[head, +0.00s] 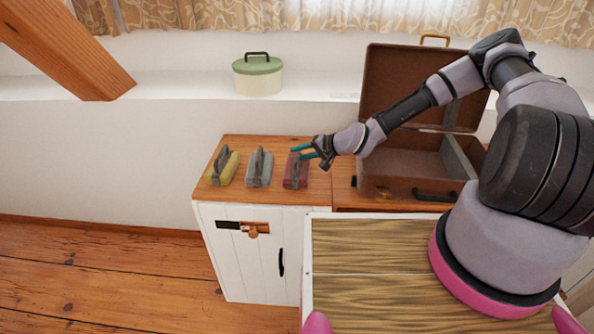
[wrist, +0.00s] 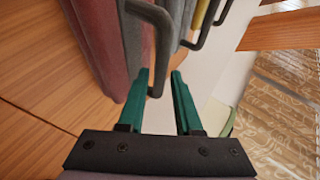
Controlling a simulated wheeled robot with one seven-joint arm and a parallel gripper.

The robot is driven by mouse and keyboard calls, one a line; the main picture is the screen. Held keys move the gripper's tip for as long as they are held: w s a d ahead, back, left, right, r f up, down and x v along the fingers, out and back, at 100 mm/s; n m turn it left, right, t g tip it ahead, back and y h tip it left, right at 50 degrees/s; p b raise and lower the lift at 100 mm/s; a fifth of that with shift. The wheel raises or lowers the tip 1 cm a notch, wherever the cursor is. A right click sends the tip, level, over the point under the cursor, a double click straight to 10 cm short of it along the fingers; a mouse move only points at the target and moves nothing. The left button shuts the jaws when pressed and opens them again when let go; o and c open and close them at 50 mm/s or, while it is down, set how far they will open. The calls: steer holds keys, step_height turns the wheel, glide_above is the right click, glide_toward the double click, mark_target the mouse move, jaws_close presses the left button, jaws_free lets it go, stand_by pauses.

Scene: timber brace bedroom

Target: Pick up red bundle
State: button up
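The red bundle (head: 296,170) lies on the wooden top of the white cabinet, the rightmost of three bundles. It has a dark handle on top. In the wrist view the red bundle (wrist: 105,45) is at the upper left, with its dark handle (wrist: 155,50) reaching down between the teal fingers. My gripper (head: 302,152) is at the red bundle in the head view. In the wrist view my gripper (wrist: 163,85) has its fingers apart, with a gap between them, near the handle. I cannot tell whether either finger touches the handle.
A grey bundle (head: 259,168) and a yellow bundle (head: 224,167) lie to the left on the same cabinet top (head: 262,198). An open brown suitcase (head: 408,184) stands to the right. A green-lidded pot (head: 258,76) sits on the ledge behind.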

steer(key=shift+w+a+f, duration=0.3)
steer(key=shift+a+f, duration=0.05)
steer(key=shift+a, duration=0.1)
jaws_close()
stand_by(1.1)
